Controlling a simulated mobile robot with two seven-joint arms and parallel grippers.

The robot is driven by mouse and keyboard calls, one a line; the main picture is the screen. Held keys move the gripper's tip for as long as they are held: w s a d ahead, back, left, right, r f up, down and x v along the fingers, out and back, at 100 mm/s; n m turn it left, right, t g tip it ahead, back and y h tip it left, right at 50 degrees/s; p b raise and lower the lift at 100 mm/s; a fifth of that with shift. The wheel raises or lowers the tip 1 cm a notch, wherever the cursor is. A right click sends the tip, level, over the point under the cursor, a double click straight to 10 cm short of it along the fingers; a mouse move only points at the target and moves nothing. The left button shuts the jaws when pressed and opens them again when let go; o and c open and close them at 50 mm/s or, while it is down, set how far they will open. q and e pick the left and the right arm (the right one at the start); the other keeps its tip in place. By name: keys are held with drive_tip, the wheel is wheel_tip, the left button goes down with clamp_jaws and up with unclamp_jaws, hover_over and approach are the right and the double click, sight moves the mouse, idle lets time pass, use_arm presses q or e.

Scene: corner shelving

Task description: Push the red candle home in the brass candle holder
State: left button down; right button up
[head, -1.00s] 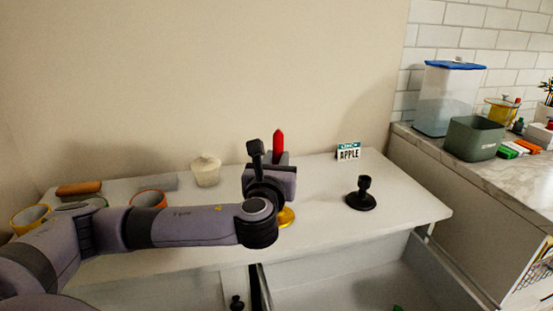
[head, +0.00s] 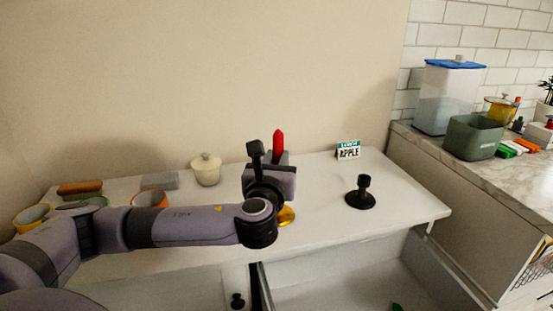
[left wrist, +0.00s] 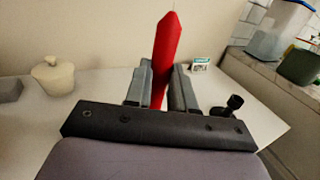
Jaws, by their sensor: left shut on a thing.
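The red candle (head: 278,143) stands upright above the white shelf top in the head view. My left gripper (head: 280,158) is shut on the candle, and the left wrist view shows the candle (left wrist: 166,55) between its two fingers, its tip pointing up. The brass candle holder (head: 287,215) is mostly hidden behind my left wrist; only part of its gold base shows on the shelf. The candle's lower end is hidden, so I cannot tell how deep it sits in the holder. My right gripper is not in view.
A black candle holder (head: 361,193) stands to the right, with a small APPLE sign (head: 348,150) behind it. A cream lidded pot (head: 206,169) and an orange-rimmed bowl (head: 150,198) are to the left. An open drawer (head: 340,285) lies below the shelf's front.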

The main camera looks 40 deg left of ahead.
use_arm(q)
drive_tip(key=shift+f, duration=0.45)
drive_tip(key=shift+f+b, duration=0.6)
drive_tip(key=shift+f, duration=0.5)
drive_tip(key=c, duration=0.9)
unclamp_jaws()
drive_tip(key=shift+v, duration=3.6)
